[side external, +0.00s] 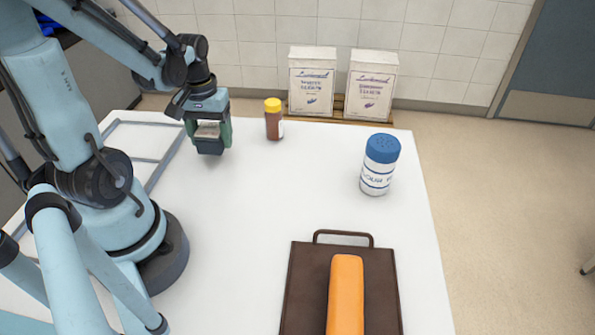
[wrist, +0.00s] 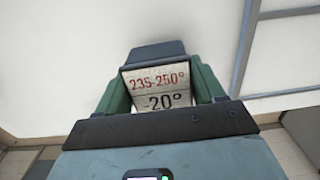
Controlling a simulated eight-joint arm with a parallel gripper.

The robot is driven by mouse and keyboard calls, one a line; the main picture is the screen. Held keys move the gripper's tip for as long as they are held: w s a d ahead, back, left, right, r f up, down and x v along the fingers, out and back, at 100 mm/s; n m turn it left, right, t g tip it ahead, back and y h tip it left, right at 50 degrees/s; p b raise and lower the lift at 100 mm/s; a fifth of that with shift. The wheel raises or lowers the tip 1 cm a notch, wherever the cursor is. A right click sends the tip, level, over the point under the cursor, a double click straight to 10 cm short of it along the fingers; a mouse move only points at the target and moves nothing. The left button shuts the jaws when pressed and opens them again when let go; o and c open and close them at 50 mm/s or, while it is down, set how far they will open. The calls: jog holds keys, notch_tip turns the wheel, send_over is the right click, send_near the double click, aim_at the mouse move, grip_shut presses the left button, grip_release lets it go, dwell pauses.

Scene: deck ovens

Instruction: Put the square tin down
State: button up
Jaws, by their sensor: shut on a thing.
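My gripper (side external: 211,134) is above the far left part of the white table, pointing down. It is shut on a small boxy thing, taken to be the square tin (side external: 207,130). In the wrist view the tin (wrist: 158,88) sits between the green fingers of my gripper (wrist: 160,100). Its pale face reads "235-250°" in red and "-20°" in black. Most of its sides are hidden by the fingers. A faint shadow lies on the table beneath; the tin seems just above the surface, but contact is hard to tell.
A brown jar with a yellow lid (side external: 274,123) stands right of my gripper. A white canister with a blue lid (side external: 378,168) stands farther right. A dark tray (side external: 305,285) bears a long orange thing (side external: 345,295). Two boxes (side external: 312,80) stand behind. The table's middle (side external: 270,195) is clear.

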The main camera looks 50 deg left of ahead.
aim_at(214, 146)
jog(key=shift+f, duration=1.6)
jog(key=shift+f, duration=0.1)
jog(key=o, duration=1.2)
jog(key=shift+r, duration=6.05)
jog(key=w+d+m+t, duration=0.3)
jog(key=d+m, duration=0.1)
jog(key=d, duration=0.4)
jog(key=w+d+r+m+t, duration=0.1)
jog(key=w+d+m+t, duration=0.2)
jog(key=d, duration=0.5)
jog(key=shift+w+m+t, duration=0.35)
jog(key=shift+m+t, duration=0.25)
jog(key=shift+m, duration=0.4)
